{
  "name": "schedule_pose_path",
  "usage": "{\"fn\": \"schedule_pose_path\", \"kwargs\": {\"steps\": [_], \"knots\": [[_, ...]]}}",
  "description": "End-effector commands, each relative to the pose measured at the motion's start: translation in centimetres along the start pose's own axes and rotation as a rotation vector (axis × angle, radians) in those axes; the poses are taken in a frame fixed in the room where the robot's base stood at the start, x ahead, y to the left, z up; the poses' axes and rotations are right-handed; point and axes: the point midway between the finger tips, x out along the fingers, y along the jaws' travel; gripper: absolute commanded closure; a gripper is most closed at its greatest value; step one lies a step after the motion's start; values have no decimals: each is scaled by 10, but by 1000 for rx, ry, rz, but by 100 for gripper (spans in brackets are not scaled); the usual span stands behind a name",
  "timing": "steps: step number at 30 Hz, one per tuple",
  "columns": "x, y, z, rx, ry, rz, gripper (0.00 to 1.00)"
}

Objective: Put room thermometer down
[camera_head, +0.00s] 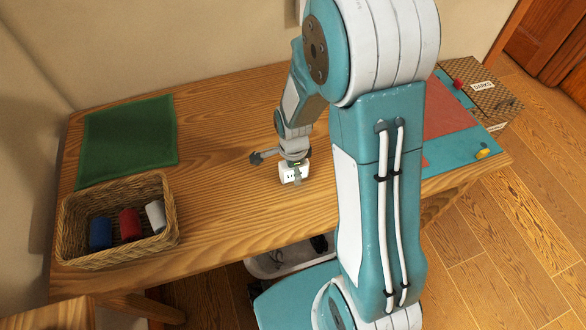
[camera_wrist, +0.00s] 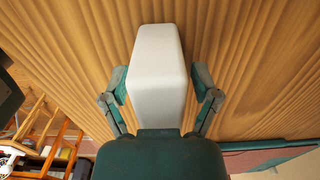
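The room thermometer (camera_head: 290,175) is a small white block with a dark marking on its face. In the head view it is over the middle of the wooden table (camera_head: 225,215), below my gripper (camera_head: 295,165).
A green cloth (camera_head: 128,140) lies at the back left. A wicker basket (camera_head: 80,258) with blue, red and white rolls stands at the front left. A teal and red mat (camera_head: 460,150) and a patterned box (camera_head: 490,100) are on the right. Bare wood surrounds the thermometer.

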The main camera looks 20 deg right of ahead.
Motion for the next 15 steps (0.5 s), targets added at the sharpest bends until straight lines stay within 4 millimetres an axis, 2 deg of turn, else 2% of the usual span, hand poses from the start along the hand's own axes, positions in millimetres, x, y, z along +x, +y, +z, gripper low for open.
{"fn": "schedule_pose_path", "kwargs": {"steps": [8, 11, 15], "knots": [[-4, 0, 0, 0, 0, -2, 21], [-15, -1, 0, 0, 0, -5, 21], [-41, -1, 0, 0, 0, -8, 21]]}}
